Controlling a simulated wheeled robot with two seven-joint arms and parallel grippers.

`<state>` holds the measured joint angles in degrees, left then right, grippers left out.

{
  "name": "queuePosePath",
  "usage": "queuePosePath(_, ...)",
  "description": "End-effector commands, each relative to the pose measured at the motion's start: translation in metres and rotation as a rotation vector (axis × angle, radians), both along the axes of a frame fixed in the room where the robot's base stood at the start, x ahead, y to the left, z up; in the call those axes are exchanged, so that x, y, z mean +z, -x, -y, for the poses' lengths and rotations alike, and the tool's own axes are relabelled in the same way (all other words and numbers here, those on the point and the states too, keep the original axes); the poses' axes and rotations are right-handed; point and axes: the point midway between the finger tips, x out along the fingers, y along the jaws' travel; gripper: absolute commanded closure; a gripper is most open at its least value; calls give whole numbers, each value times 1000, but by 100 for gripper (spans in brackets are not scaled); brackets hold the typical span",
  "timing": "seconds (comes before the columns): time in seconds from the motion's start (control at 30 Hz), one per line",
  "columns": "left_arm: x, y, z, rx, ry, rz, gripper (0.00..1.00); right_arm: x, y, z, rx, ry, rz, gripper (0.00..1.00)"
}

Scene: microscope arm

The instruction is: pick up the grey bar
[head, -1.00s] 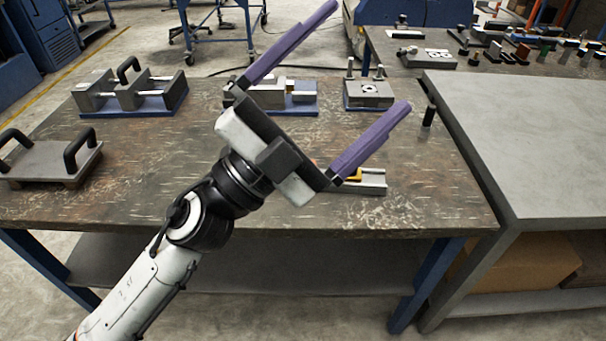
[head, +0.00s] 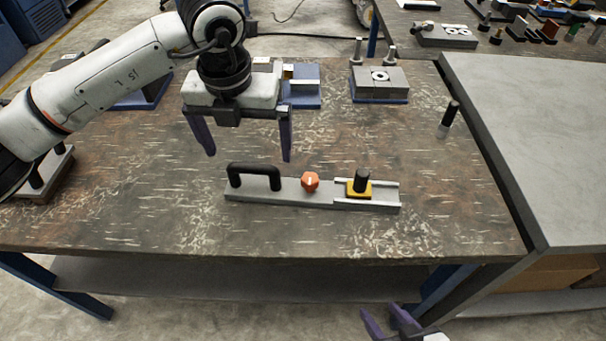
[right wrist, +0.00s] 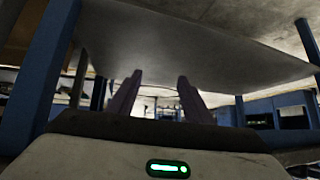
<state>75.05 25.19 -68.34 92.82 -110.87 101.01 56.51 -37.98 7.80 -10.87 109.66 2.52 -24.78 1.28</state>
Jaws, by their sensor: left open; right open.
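The grey bar (head: 320,194) lies flat on the brown table, near its front. It carries a black arched handle (head: 254,172) at its left end, an orange-red knob (head: 310,181) at the middle, and a yellow block with a black post (head: 360,184) on the right. My left gripper (head: 248,155) is open and empty, fingers pointing down, above and behind the handle end of the bar. My right gripper (head: 384,322) is open and empty, low in front of the table; its purple fingers (right wrist: 155,98) also show in the right wrist view, facing the table's underside.
Metal fixtures on blue bases (head: 380,84) stand along the table's back. A small black-topped pin (head: 449,115) stands at the right. A grey table (head: 535,140) adjoins on the right. The brown table (head: 170,215) is clear around the bar.

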Motion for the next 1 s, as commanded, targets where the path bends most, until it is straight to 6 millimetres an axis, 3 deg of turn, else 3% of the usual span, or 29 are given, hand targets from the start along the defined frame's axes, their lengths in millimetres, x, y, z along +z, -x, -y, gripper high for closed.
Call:
queuePosePath(0.2, -29, -4, 1, -2, 2, -2, 0, -9, 22, 0, 1, 2, -50, 54)
queuePosePath(0.37, -40, -6, 0, -2, 3, -4, 0, -4, 22, 0, 1, 2, -49, 54)
queuePosePath(0.63, -77, -14, 0, -4, 4, -3, 0, 10, 13, 0, 1, 1, -28, 54)
queuePosePath(0.93, -84, -15, 0, -6, 5, -1, 0, 12, 11, -1, 2, 0, -22, 54)
queuePosePath(1.0, -83, -15, 0, -5, 5, -1, 10, 11, 11, 0, 1, 0, -24, 54)
